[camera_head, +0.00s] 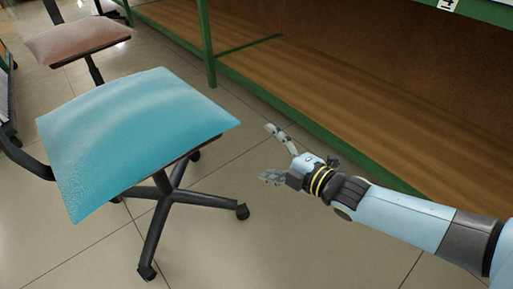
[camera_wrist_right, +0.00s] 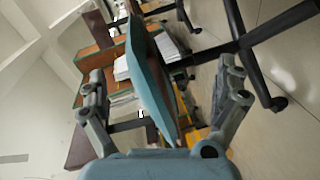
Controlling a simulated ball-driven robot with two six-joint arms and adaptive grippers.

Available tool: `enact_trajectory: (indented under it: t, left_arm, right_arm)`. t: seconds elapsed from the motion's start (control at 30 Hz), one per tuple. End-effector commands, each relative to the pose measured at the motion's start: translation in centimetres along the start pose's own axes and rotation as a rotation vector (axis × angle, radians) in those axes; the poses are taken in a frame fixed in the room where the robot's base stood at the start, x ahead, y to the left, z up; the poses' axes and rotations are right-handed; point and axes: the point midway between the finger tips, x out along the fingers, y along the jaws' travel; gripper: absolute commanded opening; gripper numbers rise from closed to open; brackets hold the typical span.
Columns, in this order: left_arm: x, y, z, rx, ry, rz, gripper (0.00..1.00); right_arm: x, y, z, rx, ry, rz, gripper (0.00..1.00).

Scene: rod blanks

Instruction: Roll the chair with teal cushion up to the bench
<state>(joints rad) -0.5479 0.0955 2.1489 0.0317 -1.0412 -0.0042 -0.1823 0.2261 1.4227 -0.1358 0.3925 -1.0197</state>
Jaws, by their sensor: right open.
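The chair with the teal cushion (camera_head: 135,125) stands at left centre in the head view, on a black base with casters. My right gripper (camera_head: 268,153) is open and empty just right of the cushion's right corner, a small gap apart. In the right wrist view the teal cushion (camera_wrist_right: 148,80) shows edge-on between the open fingers, beyond them. A green-framed bench with a wooden lower board (camera_head: 320,105) runs along the upper right, beyond the chair. My left gripper is not in view.
A second chair with a brownish-pink cushion (camera_head: 78,40) stands behind at the upper left. The tiled floor (camera_head: 270,240) is clear below my right arm and between the teal chair and the bench. A green bench post (camera_head: 207,45) rises behind the chair.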

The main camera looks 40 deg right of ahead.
Motion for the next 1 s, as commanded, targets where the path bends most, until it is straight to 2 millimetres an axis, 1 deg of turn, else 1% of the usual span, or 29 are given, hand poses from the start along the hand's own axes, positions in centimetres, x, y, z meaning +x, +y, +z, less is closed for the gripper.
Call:
enact_trajectory:
  t: [0.03,0.2,0.3,0.43,0.63,0.73,0.83,0.97,1.0]
  left_arm:
    - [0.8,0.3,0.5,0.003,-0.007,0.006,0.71]
    - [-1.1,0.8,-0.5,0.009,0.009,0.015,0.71]
    - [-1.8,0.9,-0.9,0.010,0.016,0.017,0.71]
    - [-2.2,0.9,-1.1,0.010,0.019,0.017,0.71]
    - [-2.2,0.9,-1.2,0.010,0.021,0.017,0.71]
    - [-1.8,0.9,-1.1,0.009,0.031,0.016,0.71]
    - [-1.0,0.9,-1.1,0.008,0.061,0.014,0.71]
    - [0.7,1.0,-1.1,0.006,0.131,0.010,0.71]
    - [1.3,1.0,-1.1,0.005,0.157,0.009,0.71]
  right_arm:
    - [0.6,-1.5,-0.1,-0.057,0.028,0.031,1.00]
    - [1.7,0.4,-1.5,-0.196,0.093,0.143,1.00]
    - [1.9,1.2,-2.0,-0.228,0.106,0.172,1.00]
    - [2.0,1.7,-2.1,-0.237,0.109,0.182,1.00]
    - [2.0,1.7,-2.1,-0.235,0.108,0.181,1.00]
    - [2.3,1.6,-2.1,-0.233,0.108,0.180,1.00]
    - [3.1,1.6,-2.2,-0.232,0.108,0.180,1.00]
    - [5.0,1.8,-2.4,-0.231,0.107,0.179,1.00]
    - [5.8,1.9,-2.5,-0.232,0.107,0.179,1.00]
